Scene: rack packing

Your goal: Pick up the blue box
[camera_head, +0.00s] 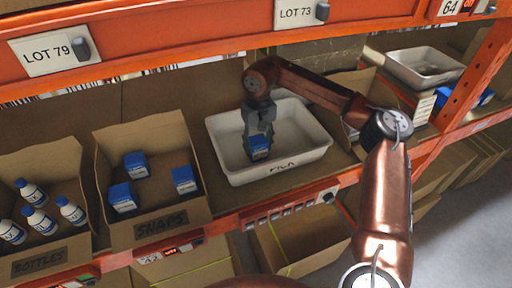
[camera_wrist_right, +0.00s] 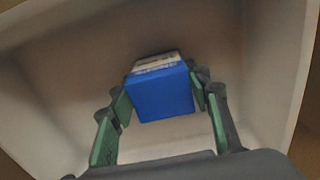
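A blue box (camera_head: 260,152) with a white printed face is at the tips of my right gripper (camera_head: 259,137), inside the white tote (camera_head: 222,160). In the right wrist view, the blue box (camera_wrist_right: 162,97) sits between the two green-padded fingers, whose tips (camera_wrist_right: 160,92) meet its sides. I cannot tell whether the box touches the tote floor. Several other blue boxes, such as one (camera_head: 136,165), lie in the cardboard carton marked SNAPS (camera_head: 160,227). My left gripper is not in view.
A carton marked BOTTLES (camera_head: 40,262) holds several white bottles with blue labels at the left. The orange upper beam (camera_head: 180,38) runs above the shelf. Another pale tote (camera_head: 424,66) stands at the back right, near an orange upright (camera_head: 478,84).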

